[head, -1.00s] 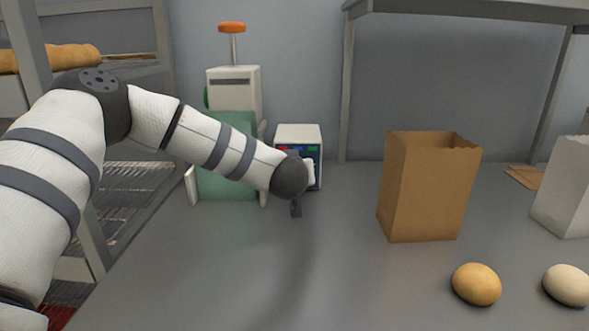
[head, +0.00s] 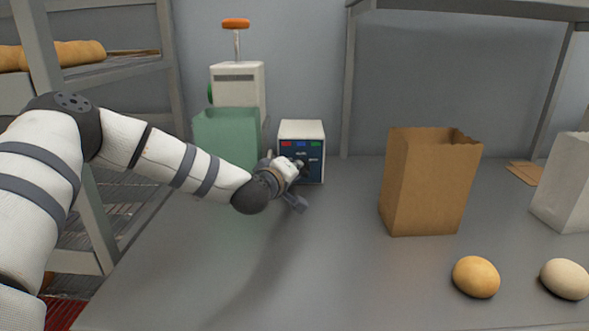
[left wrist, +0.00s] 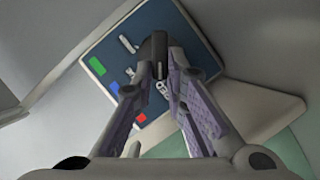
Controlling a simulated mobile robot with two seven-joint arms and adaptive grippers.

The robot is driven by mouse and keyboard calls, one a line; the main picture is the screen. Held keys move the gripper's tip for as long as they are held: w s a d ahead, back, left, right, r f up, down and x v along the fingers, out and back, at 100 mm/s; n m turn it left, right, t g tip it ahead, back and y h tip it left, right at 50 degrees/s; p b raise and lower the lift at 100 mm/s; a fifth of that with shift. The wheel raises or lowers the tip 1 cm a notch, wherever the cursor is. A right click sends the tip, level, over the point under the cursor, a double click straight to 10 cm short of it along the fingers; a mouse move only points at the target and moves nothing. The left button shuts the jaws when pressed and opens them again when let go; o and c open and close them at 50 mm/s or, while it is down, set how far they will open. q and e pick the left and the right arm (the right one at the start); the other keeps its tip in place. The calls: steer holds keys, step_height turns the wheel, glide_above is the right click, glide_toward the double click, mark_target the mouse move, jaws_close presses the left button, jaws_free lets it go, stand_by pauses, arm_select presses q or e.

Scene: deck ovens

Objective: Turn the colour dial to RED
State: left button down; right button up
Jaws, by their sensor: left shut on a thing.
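The colour dial box (head: 301,130) is a white box with a dark blue front panel, standing at the back of the counter. Red (head: 287,143), blue (head: 300,144) and green (head: 315,144) marks run along the panel's top. The panel also shows in the left wrist view (left wrist: 190,38), turned, with its green (left wrist: 97,66), blue (left wrist: 115,88) and red (left wrist: 141,117) marks. My left gripper (left wrist: 160,80) is at the panel, its fingers shut on the dark dial knob (left wrist: 154,46). The fingers partly hide the knob, and I cannot tell which colour it points to. My right gripper is out of view.
A green container (head: 226,135) and a white machine with an orange-topped handle (head: 238,80) stand left of the box. A brown paper bag (head: 430,185), a white bag (head: 568,185) and two rolls (head: 476,277) are at the right. The middle counter is clear.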

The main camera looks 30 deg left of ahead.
arm_select(q)
steer(key=shift+f+n, duration=0.1)
steer(key=shift+n, duration=0.2)
stand_by(0.4)
steer(key=c, duration=1.6)
jaws_free()
steer(key=v, duration=1.2)
steer(key=shift+s+f, duration=0.1)
steer(key=shift+f, duration=0.05)
